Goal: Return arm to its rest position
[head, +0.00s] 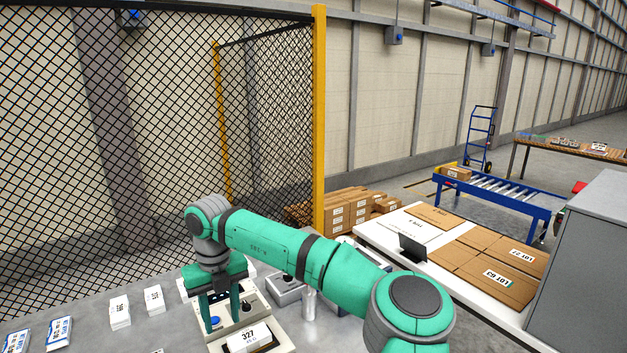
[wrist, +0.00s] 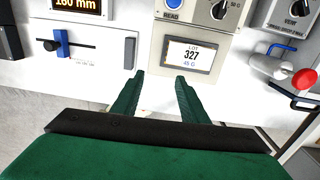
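My green arm (head: 275,248) reaches out to the left over the grey bench. My gripper (head: 220,312) points down at a pale panel unit (head: 285,345) with a blue button and a card reading 327. In the wrist view, my gripper (wrist: 160,84) has its two dark green fingers apart, with nothing between them. The card marked LOT 327, 45 G (wrist: 194,55) lies just beyond the right fingertip; whether the fingertips touch the panel, I cannot tell.
A mesh fence with a yellow post (head: 319,110) stands behind the bench. The wrist view shows a slider with a blue knob (wrist: 47,45) and a red-knobbed lever (wrist: 304,78). White packets (head: 120,311) lie on the bench. A white table with flat cartons (head: 485,262) stands right.

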